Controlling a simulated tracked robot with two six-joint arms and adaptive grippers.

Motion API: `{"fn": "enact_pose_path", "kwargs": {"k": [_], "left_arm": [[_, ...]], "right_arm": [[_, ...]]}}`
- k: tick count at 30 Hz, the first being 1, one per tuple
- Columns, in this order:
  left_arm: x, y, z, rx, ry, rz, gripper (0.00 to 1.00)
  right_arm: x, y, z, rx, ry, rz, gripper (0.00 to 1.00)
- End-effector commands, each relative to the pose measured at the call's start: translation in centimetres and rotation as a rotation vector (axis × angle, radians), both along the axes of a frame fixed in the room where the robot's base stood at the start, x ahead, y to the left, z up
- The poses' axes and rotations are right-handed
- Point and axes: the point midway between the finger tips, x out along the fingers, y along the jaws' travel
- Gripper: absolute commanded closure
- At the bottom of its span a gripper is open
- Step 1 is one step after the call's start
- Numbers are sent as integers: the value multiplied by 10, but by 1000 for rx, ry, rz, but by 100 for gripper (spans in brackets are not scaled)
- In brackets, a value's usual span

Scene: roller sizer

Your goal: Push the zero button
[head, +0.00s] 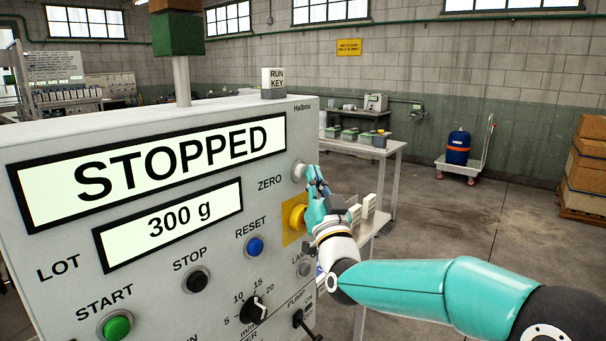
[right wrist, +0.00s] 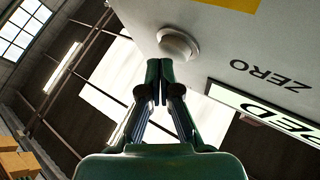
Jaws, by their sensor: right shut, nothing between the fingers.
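The zero button (head: 298,171) is a pale round knob at the right end of the control panel, beside the ZERO label. It also shows in the right wrist view (right wrist: 178,44), upside down with its label to the right. My right gripper (head: 312,172) is shut and empty, its tips just right of the zero button. In the right wrist view the closed fingertips (right wrist: 158,66) point up toward the panel, just below and left of the button. I cannot tell whether they touch it. My left gripper is not in view.
The control panel (head: 60,150) reads STOPPED and 300 g. A yellow knob (head: 297,216) sits below the zero button, partly behind my gripper. The blue reset button (head: 255,246) is lower left. A table (head: 385,155) stands behind; open floor lies to the right.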

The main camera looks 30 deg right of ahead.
Motion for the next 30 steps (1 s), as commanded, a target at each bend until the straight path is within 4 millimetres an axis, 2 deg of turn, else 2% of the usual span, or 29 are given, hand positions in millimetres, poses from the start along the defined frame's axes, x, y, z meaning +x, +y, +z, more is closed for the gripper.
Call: {"fn": "enact_pose_path", "kwargs": {"k": [30], "left_arm": [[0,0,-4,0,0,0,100]], "right_arm": [[10,4,0,0,1,1,100]]}}
